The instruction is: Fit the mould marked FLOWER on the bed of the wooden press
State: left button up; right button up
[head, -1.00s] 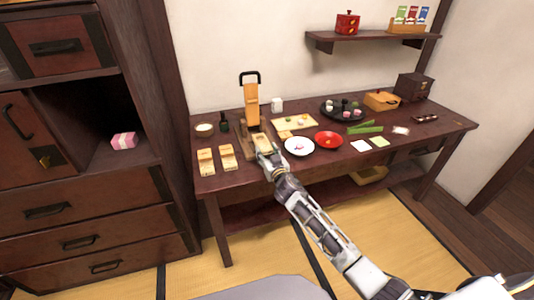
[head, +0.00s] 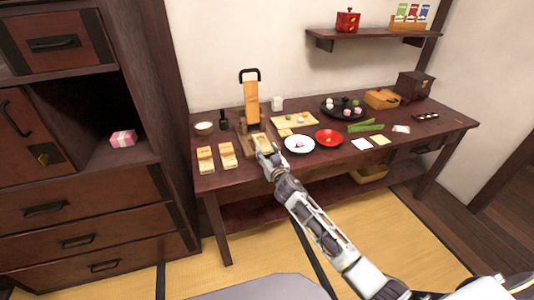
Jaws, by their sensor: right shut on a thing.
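The wooden press (head: 251,102) stands on the dark table, its pale lever board upright with a black handle on top. My right gripper (head: 265,153) is at the front of the press, shut on a pale wooden mould (head: 260,139). This mould is at the bed of the press; I cannot tell whether it is seated there or held just above. Its marking is too small to read, and the fingers hide its near end. Two other pale moulds, one at the left (head: 205,159) and one beside it (head: 227,155), lie left of the press. My left gripper is not in view.
A white plate (head: 299,149) and a red bowl (head: 328,142) stand close right of my right gripper. A wooden board (head: 294,120) lies behind them. A small bowl (head: 204,128) and a dark bottle (head: 223,121) stand left of the press.

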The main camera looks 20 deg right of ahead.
jog(key=shift+f+b, duration=0.65)
jog(key=shift+f, duration=0.2)
dwell(0.6)
jog(key=o, duration=1)
jog(key=shift+c, duration=0.2)
jog(key=shift+s, duration=0.1)
jog(key=s, duration=1.1)
jog(key=shift+s+d+r, duration=0.2)
jog(key=shift+s+r, duration=0.1)
jog(key=shift+s, duration=0.1)
dwell(0.7)
